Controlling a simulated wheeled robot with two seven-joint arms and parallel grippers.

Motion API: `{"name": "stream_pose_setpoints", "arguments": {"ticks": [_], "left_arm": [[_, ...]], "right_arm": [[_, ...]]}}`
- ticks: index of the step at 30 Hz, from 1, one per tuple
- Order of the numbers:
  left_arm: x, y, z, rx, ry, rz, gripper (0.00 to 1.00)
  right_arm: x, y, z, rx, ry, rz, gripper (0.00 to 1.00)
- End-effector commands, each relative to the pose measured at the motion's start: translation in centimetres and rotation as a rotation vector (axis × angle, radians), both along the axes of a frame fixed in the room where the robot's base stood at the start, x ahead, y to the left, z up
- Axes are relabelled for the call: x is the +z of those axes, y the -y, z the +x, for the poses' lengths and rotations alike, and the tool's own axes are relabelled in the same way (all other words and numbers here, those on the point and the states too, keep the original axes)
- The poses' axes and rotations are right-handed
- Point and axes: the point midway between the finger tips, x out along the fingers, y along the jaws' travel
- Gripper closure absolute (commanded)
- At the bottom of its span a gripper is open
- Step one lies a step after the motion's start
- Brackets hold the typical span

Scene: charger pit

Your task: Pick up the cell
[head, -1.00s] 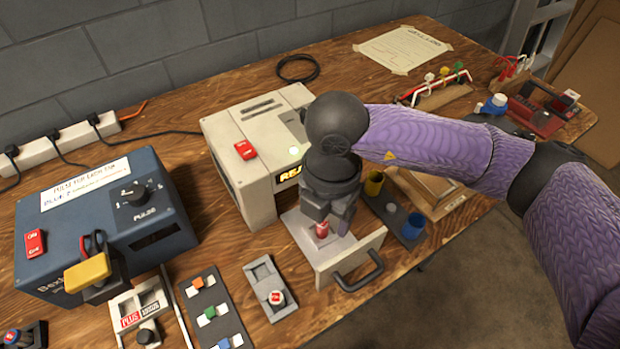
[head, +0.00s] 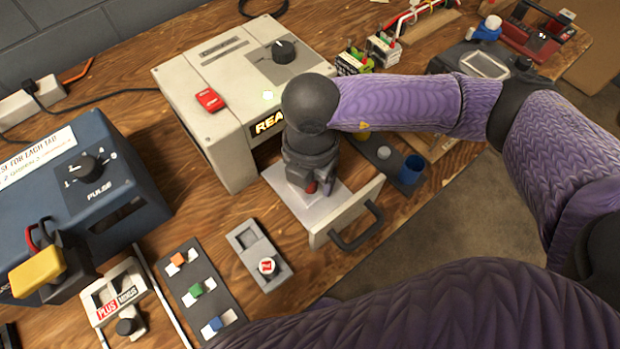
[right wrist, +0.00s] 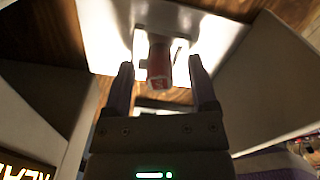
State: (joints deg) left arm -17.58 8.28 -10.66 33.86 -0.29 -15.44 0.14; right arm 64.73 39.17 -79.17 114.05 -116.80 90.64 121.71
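The cell (head: 311,187) is a small red cylinder standing in the pulled-out drawer (head: 335,222) of the beige box. In the head view my gripper hides most of it. In the right wrist view the cell (right wrist: 159,62) shows between the two fingers, with its pale end towards the camera. My right gripper (head: 316,187) points down over the drawer. In the right wrist view its fingers (right wrist: 161,66) are apart, one on each side of the cell, with a gap on both sides. My left gripper is out of view.
The beige box (head: 215,145) with a lit display stands behind the drawer. A blue PULSE box (head: 130,200) is at left. A small holder (head: 258,250) with a red-topped piece and a dark tray of coloured switches (head: 185,285) lie left of the drawer. A blue cup (head: 411,169) stands right.

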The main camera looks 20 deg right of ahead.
Motion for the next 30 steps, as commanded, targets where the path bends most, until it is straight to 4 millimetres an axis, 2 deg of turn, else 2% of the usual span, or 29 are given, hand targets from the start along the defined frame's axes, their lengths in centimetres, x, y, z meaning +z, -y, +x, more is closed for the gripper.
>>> {"name": "stream_pose_setpoints", "arguments": {"ticks": [1,2,10,21,23,27,30], "left_arm": [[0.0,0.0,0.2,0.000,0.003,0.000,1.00],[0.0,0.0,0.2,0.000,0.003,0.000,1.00],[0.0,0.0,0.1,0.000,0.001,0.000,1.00],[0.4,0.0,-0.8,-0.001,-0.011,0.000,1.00],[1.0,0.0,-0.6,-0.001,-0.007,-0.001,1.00],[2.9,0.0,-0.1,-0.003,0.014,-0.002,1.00],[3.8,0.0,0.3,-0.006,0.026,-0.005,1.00]], "right_arm": [[0.1,0.0,0.0,0.000,0.000,0.000,0.34],[0.1,0.0,0.0,0.000,0.000,0.000,0.41],[0.1,0.0,0.0,0.000,0.000,0.000,0.98],[0.5,0.0,0.0,0.000,0.001,0.001,1.00],[1.7,-0.1,0.0,0.001,0.003,0.003,1.00],[5.8,-0.1,0.1,0.000,0.007,0.003,1.00],[8.2,-0.1,0.0,0.000,0.006,0.002,1.00]]}}
